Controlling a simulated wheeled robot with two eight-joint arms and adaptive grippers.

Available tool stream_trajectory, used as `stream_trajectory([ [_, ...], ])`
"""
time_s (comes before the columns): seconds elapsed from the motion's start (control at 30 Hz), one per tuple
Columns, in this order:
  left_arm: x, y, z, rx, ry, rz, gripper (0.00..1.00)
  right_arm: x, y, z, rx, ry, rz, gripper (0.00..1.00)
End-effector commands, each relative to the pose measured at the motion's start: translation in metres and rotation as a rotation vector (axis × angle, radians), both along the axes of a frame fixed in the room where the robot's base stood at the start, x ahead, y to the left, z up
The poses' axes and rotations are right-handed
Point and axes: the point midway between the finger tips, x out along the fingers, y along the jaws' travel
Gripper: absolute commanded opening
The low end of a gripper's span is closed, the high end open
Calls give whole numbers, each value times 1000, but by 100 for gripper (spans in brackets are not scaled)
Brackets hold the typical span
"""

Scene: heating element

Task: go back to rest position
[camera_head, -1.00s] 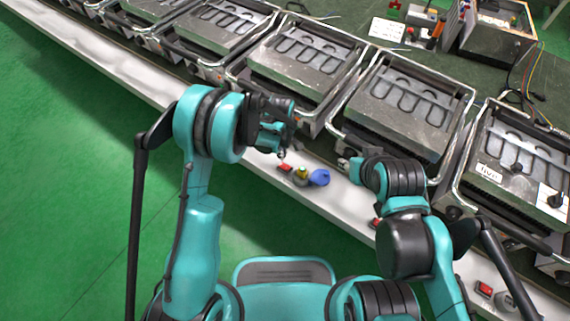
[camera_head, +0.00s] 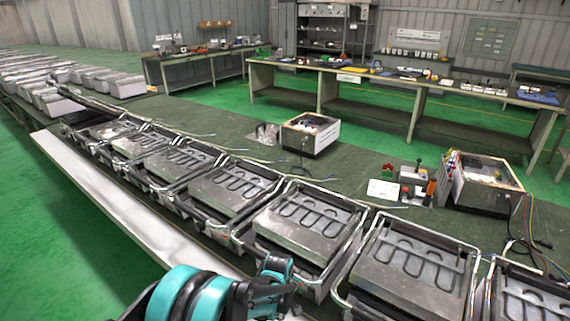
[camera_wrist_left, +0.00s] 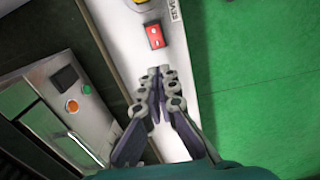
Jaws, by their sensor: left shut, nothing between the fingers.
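My left arm comes in at the bottom of the head view, where its gripper (camera_head: 276,285) is partly visible in front of the heating units. In the left wrist view the left gripper (camera_wrist_left: 158,72) has its fingertips together with nothing between them. It is over the white ledge (camera_wrist_left: 115,35), near a red rocker switch (camera_wrist_left: 155,36) but with a visible gap in the picture. My right gripper is out of view.
A row of metal heating units (camera_head: 308,217) runs along the green-topped bench beside the white ledge (camera_head: 120,215). An open box (camera_head: 310,133) and a tester box with wires (camera_head: 486,182) stand behind. Workbenches (camera_head: 400,88) line the back. Green floor is clear at left.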

Motion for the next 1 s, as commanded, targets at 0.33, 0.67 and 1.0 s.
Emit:
stream_trajectory([
  [0.33,-40,68,133,5,-197,-284,0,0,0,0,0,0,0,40],
  [0.67,-115,125,203,105,-390,-563,0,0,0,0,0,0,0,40],
  [1.0,-181,160,215,263,-526,-791,0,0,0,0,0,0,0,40],
])
